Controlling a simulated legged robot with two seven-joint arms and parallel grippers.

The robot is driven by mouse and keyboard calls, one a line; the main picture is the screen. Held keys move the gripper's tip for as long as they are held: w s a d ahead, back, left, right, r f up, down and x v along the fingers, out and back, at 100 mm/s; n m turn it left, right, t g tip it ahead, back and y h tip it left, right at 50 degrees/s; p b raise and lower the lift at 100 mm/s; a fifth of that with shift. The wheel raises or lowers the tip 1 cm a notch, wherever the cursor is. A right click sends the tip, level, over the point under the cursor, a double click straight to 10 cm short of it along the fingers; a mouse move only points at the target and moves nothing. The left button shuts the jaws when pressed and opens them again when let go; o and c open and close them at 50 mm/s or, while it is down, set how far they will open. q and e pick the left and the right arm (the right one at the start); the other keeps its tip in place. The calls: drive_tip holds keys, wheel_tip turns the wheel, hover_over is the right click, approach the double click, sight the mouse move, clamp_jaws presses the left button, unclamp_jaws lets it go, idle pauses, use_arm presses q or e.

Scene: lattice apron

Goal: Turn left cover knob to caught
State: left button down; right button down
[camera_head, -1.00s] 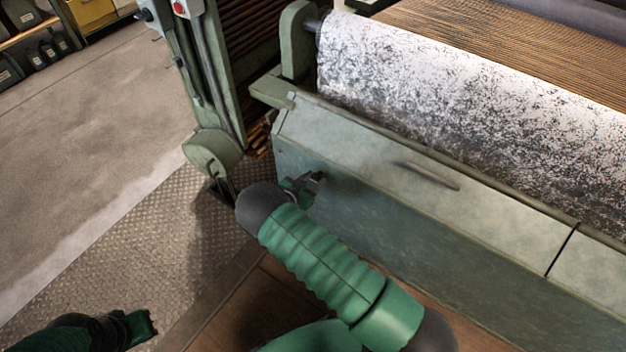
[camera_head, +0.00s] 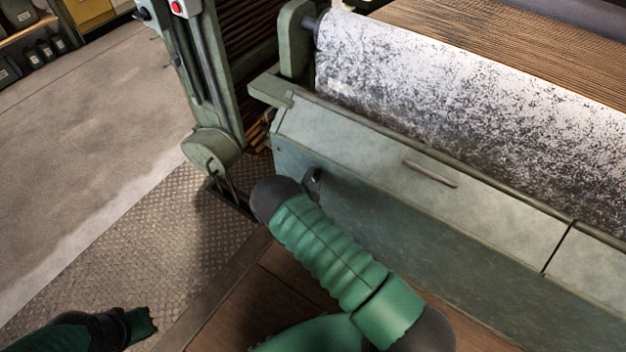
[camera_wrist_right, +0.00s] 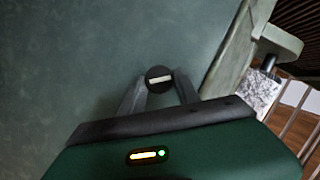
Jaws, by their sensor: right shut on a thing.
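The left cover knob (camera_wrist_right: 159,76) is a small dark round disc with a pale bar across its face, on the green front of the machine's cover (camera_head: 400,235). In the right wrist view my right gripper (camera_wrist_right: 159,92) has a finger on each side of the knob and is shut on it. The pale bar lies nearly level in that view, slightly tilted.
A speckled roller (camera_head: 450,90) lies above the cover, whose sloped top has a slim handle (camera_head: 430,173). A green post (camera_head: 215,75) with a red button (camera_head: 178,7) stands left of it. The floor plate (camera_head: 130,235) at left is clear.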

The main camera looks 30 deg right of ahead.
drive_tip(key=m, duration=0.1)
drive_tip(key=m+t+b, duration=0.1)
drive_tip(key=m, duration=0.1)
drive_tip(key=shift+s+d+f, duration=0.1)
drive_tip(key=shift+s+f, duration=0.05)
drive_tip(key=shift+f, duration=0.15)
drive_tip(key=shift+f+m+t+h+b, duration=0.15)
drive_tip(key=shift+m+t+h+b, duration=0.55)
drive_tip(key=shift+m, duration=0.9)
drive_tip(key=shift+s, duration=0.1)
drive_tip(key=c, duration=0.9)
unclamp_jaws()
